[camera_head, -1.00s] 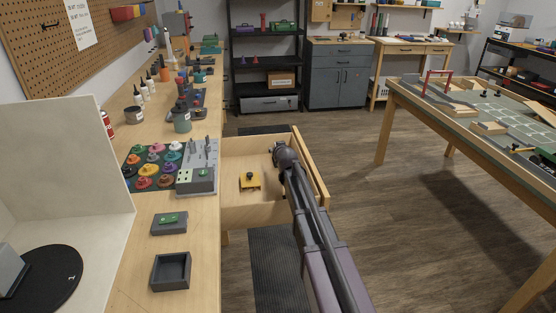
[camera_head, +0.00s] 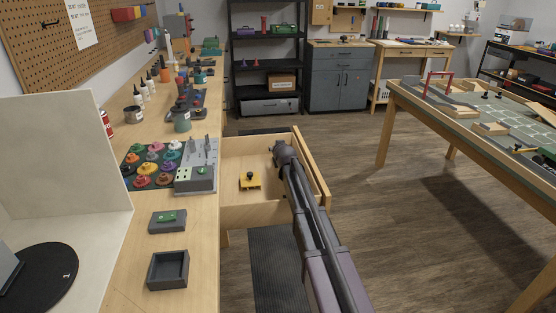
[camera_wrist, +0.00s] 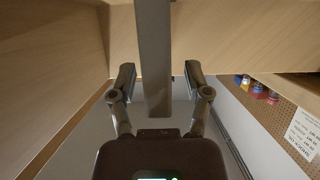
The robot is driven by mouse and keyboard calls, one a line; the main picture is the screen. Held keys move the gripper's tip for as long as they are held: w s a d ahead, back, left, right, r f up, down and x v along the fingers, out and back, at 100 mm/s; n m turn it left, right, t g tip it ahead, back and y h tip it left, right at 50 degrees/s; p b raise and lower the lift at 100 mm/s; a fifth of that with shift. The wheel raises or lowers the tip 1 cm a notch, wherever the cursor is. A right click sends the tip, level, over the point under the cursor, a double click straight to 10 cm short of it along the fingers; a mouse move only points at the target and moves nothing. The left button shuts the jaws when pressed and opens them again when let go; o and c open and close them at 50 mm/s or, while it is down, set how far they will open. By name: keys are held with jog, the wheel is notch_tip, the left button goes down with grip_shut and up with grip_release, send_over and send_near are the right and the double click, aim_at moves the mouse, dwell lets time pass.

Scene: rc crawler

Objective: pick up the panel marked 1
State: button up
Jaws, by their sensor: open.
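No panel with a readable 1 shows in these frames. A small white mark like a 1 is on the black disc (camera_head: 45,285) at the lower left. My gripper (camera_head: 281,149) is over the far right part of the drawer, apart from the yellow plate. In the wrist view my gripper (camera_wrist: 158,82) is open. A grey bar (camera_wrist: 153,40) runs between the fingers, and I cannot tell whether they touch it.
The bench holds a grey control box (camera_head: 196,178), colourful knobs on a dark mat (camera_head: 125,158), a grey block with a green piece (camera_head: 168,228) and an empty dark tray (camera_head: 155,283). A wooden table (camera_head: 390,103) stands at right. Floor between is clear.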

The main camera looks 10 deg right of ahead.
grip_shut()
jog(key=shift+r, duration=0.1)
dwell(0.3)
notch_tip(320, 180, up, 10)
jog(key=p, duration=1)
dwell(0.8)
